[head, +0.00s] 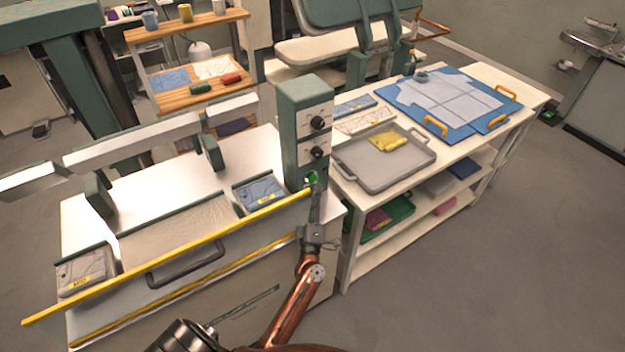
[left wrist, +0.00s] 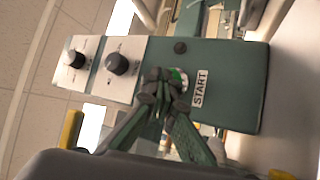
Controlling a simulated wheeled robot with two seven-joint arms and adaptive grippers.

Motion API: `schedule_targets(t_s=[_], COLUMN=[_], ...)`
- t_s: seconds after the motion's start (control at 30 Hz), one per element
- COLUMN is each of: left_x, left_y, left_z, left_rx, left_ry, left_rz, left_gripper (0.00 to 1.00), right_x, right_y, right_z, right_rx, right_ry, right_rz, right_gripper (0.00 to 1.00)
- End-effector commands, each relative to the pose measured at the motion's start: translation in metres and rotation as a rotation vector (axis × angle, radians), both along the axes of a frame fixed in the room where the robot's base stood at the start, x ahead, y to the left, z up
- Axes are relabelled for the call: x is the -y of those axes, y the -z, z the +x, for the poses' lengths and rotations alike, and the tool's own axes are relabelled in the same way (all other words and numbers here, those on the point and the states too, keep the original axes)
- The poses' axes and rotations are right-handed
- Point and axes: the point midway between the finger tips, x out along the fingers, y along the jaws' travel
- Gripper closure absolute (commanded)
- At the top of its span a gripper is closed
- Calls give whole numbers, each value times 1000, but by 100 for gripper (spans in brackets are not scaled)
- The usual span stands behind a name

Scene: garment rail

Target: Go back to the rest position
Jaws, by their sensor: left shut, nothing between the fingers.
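My left gripper (head: 315,188) is at the front of the green control box (head: 291,105), its arm rising from the bottom of the head view. In the left wrist view my left gripper (left wrist: 165,82) is shut and empty. Its fingertips are in front of the lit green button (head: 312,178), beside the START label (left wrist: 200,88), and partly cover it. I cannot tell whether they touch it. Two black knobs (head: 317,123) sit on the box's pale panel above the button. My right gripper is not in view.
A yellow bar (head: 170,258) runs along the machine's front, close to my gripper. A black handle (head: 186,266) is below it. To the right, a white table (head: 345,178) holds a grey tray (head: 385,172) and a blue board (head: 458,131). Open floor lies at the lower right.

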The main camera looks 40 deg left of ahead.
Motion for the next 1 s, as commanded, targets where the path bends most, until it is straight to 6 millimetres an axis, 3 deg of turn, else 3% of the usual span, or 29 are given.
schedule_targets(t_s=[0.17, 0.4, 0.57, 0.73, 0.87, 1.0], left_x=[16, 19, 23, 57, 99, 133], left_y=[-2, -1, -1, 4, 31, 81], left_z=[0, 2, 3, -1, -17, -53], left_rx=[-3, -4, -13, -120, -300, -548], left_ry=[4, 10, 27, 167, 340, 511], left_rz=[7, 6, 23, 187, 397, 610], left_gripper=[100, 100, 100, 100, 100, 100], right_x=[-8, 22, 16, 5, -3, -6], right_y=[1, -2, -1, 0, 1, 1], right_z=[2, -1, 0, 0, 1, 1], right_rx=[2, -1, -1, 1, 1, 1], right_ry=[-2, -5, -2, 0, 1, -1], right_rz=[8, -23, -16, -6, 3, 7], right_gripper=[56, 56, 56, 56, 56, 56])
